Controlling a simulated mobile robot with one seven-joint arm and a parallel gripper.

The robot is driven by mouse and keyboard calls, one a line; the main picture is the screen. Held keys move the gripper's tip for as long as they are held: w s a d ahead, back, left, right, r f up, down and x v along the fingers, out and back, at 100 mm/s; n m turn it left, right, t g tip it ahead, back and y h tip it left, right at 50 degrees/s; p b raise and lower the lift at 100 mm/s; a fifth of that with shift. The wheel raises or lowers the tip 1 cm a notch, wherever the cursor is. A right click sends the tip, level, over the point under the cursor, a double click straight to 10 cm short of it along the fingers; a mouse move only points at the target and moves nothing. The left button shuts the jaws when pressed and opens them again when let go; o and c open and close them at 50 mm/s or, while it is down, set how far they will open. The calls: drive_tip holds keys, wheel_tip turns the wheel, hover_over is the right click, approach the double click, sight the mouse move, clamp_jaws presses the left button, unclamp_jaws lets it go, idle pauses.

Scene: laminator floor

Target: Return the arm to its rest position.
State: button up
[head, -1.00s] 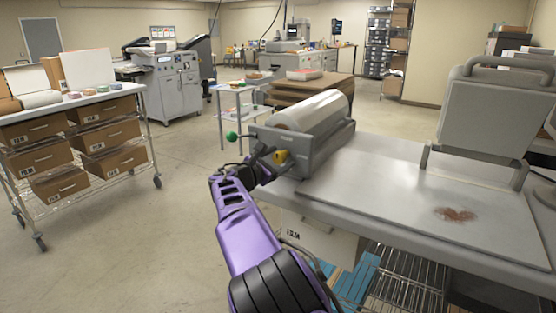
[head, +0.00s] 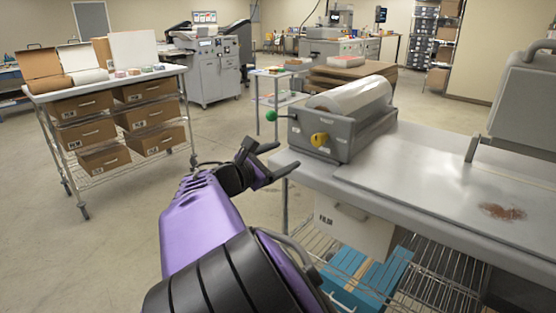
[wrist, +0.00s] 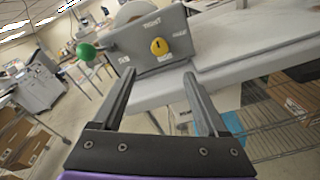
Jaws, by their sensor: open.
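My purple arm (head: 205,222) reaches forward from the bottom of the head view. My gripper (head: 278,162) is open and empty, beside the left front edge of the laminator table and apart from it. In the wrist view my gripper (wrist: 158,80) shows two spread dark fingers with nothing between them. Past the fingertips is the grey laminator (head: 340,135) with its film roll (head: 350,95), a yellow knob (head: 319,139) and a green ball handle (head: 271,116). The knob (wrist: 159,46) and green ball (wrist: 86,51) also show in the wrist view.
The table (head: 420,185) fills the right, with a reddish-brown stain (head: 502,211) on its flat plate. Below are a white box (head: 352,228) and blue boxes (head: 365,280) on a wire shelf. A cart (head: 105,85) with cardboard drawers stands left. Open floor (head: 110,260) lies between.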

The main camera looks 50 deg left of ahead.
drive_tip(key=shift+s+d, duration=0.1)
drive_tip(key=shift+s, duration=0.5)
drive_tip(key=shift+r, duration=0.1)
